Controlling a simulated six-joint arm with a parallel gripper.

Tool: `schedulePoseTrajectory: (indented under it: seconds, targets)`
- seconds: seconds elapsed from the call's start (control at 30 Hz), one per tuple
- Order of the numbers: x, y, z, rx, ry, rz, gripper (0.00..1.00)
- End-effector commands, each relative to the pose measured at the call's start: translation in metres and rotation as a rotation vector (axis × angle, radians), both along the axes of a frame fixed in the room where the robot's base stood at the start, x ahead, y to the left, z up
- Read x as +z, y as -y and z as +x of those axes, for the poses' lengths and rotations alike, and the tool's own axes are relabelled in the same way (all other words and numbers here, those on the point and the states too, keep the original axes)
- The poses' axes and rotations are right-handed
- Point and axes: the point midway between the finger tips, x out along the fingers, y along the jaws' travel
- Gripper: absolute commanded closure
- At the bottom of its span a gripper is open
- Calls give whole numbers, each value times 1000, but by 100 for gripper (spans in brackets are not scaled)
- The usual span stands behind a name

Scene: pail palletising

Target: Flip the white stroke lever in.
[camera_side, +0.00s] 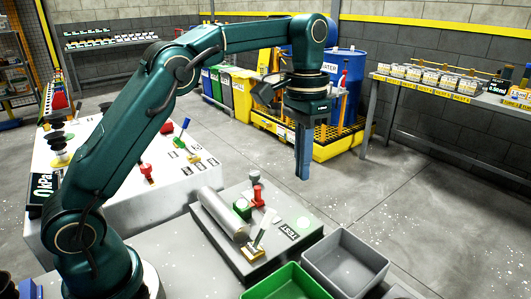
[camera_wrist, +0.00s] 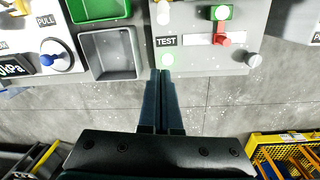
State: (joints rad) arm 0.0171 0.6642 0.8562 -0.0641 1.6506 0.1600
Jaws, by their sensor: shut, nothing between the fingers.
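The white stroke lever (camera_side: 263,229) stands tilted on a small yellowish base on the grey test panel (camera_side: 225,262) in the side view. In the wrist view, a white lever-like part (camera_wrist: 163,14) shows at the top edge, cut off by the frame, beside the TEST label (camera_wrist: 166,41). My gripper (camera_side: 303,178) points down, shut and empty, in the air at the panel's far right side. In the wrist view its fingertips (camera_wrist: 161,73) show just below the panel edge, apart from the lever.
A green bin (camera_side: 287,284) and a grey bin (camera_side: 345,262) stand close by.

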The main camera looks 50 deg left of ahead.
Motion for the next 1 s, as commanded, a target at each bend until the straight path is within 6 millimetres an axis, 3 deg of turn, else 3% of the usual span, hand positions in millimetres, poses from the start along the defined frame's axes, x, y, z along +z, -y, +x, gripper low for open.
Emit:
schedulePoseTrajectory:
  seconds: [0.37,0.5,1.0]
  targets:
    - [-50,3,-3,0,-6,0,100]
    - [-78,5,-4,-1,-8,0,100]
    - [-59,-3,-38,0,0,0,100]
